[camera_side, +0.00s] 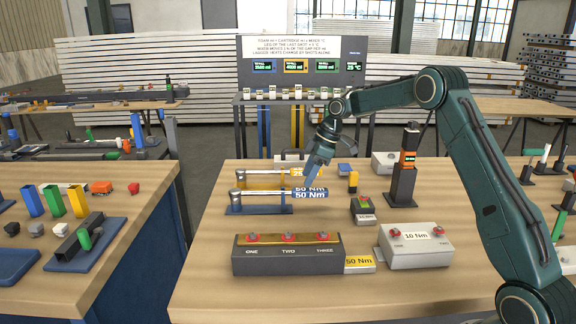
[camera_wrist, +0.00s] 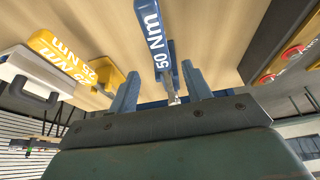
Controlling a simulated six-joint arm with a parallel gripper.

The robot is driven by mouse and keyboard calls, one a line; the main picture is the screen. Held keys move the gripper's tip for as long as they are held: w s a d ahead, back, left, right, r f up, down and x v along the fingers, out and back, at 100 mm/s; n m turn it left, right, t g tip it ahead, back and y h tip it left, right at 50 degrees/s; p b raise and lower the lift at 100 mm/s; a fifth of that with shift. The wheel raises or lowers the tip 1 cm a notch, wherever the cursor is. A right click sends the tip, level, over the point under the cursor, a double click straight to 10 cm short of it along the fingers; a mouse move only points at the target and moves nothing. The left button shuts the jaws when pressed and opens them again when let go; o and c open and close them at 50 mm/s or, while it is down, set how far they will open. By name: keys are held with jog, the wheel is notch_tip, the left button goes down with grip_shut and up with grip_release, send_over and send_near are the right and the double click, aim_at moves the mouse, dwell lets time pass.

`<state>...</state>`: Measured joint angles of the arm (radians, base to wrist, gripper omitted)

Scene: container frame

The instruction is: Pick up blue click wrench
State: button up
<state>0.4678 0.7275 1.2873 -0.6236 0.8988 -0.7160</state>
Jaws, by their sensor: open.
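The blue click wrench (camera_side: 311,195), marked 50 Nm, lies level on a blue stand (camera_side: 246,210), with its metal shaft and head to the left. My gripper (camera_side: 312,174) points down above the handle in the side view. In the wrist view, my open gripper (camera_wrist: 160,84) has one blue finger on each side of the blue wrench handle (camera_wrist: 150,30). The handle's line runs between the fingers, and they do not appear closed on it. Contact cannot be told.
A yellow 25 Nm wrench (camera_side: 300,172) lies just behind, parallel; its yellow handle (camera_wrist: 60,55) shows left in the wrist view. In front stand a three-button box (camera_side: 287,262) and a 10 Nm box (camera_side: 415,255). A dark post (camera_side: 402,185) stands right.

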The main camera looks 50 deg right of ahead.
aim_at(301, 189)
jog(key=shift+x, duration=2.55)
jog(key=shift+s, duration=0.15)
grip_shut()
